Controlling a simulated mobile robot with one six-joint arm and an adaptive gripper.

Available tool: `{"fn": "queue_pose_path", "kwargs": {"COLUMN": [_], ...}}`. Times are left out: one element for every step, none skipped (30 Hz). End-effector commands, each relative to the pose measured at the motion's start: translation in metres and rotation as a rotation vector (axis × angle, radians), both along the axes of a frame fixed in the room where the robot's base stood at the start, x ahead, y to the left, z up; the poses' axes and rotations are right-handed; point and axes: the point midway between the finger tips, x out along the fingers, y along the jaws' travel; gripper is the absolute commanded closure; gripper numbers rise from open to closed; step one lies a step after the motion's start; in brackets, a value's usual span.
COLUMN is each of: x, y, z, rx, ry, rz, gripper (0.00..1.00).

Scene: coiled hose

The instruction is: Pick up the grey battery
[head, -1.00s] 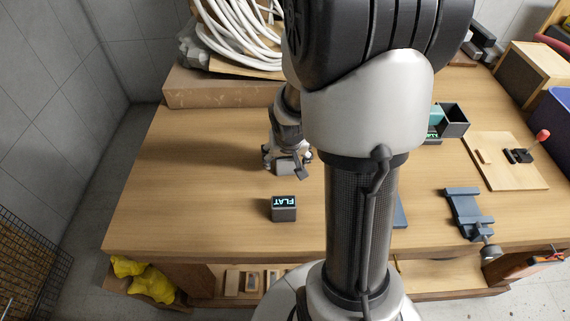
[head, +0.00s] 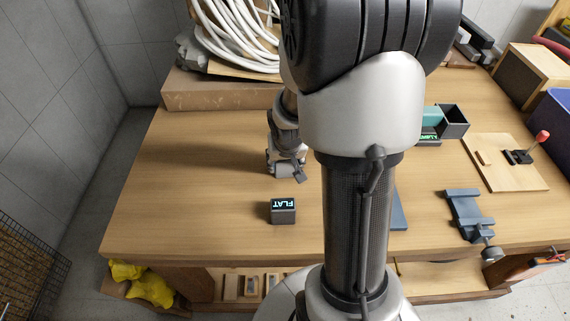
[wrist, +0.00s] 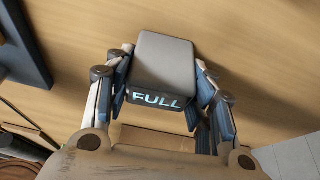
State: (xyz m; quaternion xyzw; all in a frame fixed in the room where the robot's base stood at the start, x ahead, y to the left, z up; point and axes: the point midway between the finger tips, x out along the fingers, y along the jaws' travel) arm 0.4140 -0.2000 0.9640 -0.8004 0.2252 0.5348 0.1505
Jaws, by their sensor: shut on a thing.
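A grey battery (wrist: 165,58) with a lit "FULL" label sits between the fingers of my gripper (wrist: 163,98) in the wrist view. My gripper is shut on it, with a finger against each side. In the head view my gripper (head: 287,170) is low over the table, left of my arm's column, and only a bit of the grey battery (head: 284,170) shows there. I cannot tell whether it is clear of the table top. A second, dark grey battery (head: 284,212) labelled "FLAT" stands on the table nearer the front edge, apart from my gripper.
The wooden table (head: 170,215) is clear to the left. A coiled white hose (head: 235,35) lies above a cardboard box (head: 215,92) at the back. A dark open holder (head: 452,121), a board with a red-knobbed clamp (head: 520,157) and a blue-grey vise (head: 466,212) are on the right.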

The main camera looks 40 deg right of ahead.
Motion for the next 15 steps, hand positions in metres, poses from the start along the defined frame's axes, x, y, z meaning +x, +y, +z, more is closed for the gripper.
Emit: {"fn": "queue_pose_path", "kwargs": {"x": [0.0,0.0,0.0,0.0,0.0,0.0005,0.0005,0.0005,0.0005,0.0005,0.0005,0.0005,0.0005,0.0005,0.0005], "y": [0.0,0.0,0.0,0.0,0.0,-0.0002,-0.0002,-0.0002,-0.0002,-0.0002,-0.0002,-0.0002,-0.0002,-0.0003,-0.0003], "z": [0.0,0.0,0.0,0.0,0.0,0.0004,0.0004,0.0004,0.0004,0.0004,0.0006,0.0012,0.0021,0.0033,0.0057], "rx": [0.0,0.0,0.0,0.0,0.0,-0.001,-0.001,-0.001,-0.001,-0.001,-0.001,-0.001,-0.001,-0.001,-0.001], "ry": [0.0,0.0,0.0,0.0,0.0,-0.002,-0.001,-0.001,-0.002,-0.001,-0.002,-0.002,-0.002,-0.002,-0.002], "rz": [0.0,0.0,0.0,0.0,0.0,0.0,0.0,0.0,0.0,0.0,0.0,0.0,0.0,0.0,0.0], "gripper": [0.75,0.77,0.8,0.82,0.84,0.84,0.84,0.84,0.84,0.84,0.84,0.84,0.84,0.84,0.84]}}
